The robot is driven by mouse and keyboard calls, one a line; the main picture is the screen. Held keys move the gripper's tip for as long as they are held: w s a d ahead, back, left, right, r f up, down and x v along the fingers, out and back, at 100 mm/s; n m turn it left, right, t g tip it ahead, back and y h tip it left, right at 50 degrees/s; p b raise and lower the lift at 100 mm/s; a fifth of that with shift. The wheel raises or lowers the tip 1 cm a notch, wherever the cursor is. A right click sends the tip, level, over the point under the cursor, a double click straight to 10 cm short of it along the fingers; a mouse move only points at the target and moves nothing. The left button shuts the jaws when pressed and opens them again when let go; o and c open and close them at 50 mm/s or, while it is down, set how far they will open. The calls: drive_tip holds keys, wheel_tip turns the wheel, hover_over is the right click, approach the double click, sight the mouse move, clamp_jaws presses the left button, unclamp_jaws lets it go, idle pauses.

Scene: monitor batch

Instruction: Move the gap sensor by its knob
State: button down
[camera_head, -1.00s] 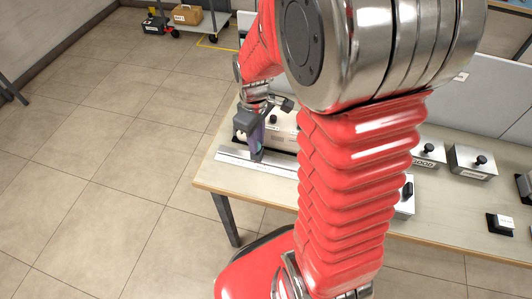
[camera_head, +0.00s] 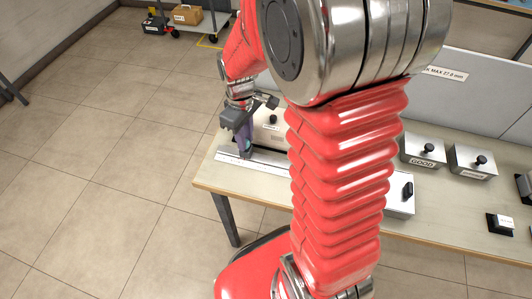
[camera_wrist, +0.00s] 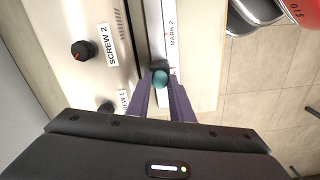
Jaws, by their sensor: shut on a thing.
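The gap sensor shows mainly as its round teal knob (camera_wrist: 160,78), between the purple fingertips of my gripper (camera_wrist: 160,84) in the wrist view. My gripper is shut on the knob; the sensor's body below is mostly hidden by the fingers. In the head view my gripper (camera_head: 245,153) points down at the pale rail strip (camera_head: 275,168) along the table's near edge. The strip carries red marks and a "MARK 2" label (camera_wrist: 172,34), just ahead of the knob in the wrist view.
A pale unit with a black-and-red knob (camera_wrist: 82,50) and a "SCREW 2" label stands beside the rail. A "GOOD" box (camera_head: 422,153) and another knobbed box (camera_head: 472,160) stand farther right on the table (camera_head: 340,228). My arm hides the table's middle.

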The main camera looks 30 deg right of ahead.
drive_tip(key=shift+w+a, duration=2.3)
drive_tip(key=shift+w, duration=0.15)
drive_tip(key=shift+w+a, duration=0.3)
idle(0.3)
drive_tip(key=c, duration=1.5)
unclamp_jaws()
wheel_tip(320, 180, up, 14)
drive_tip(key=shift+f, duration=0.15)
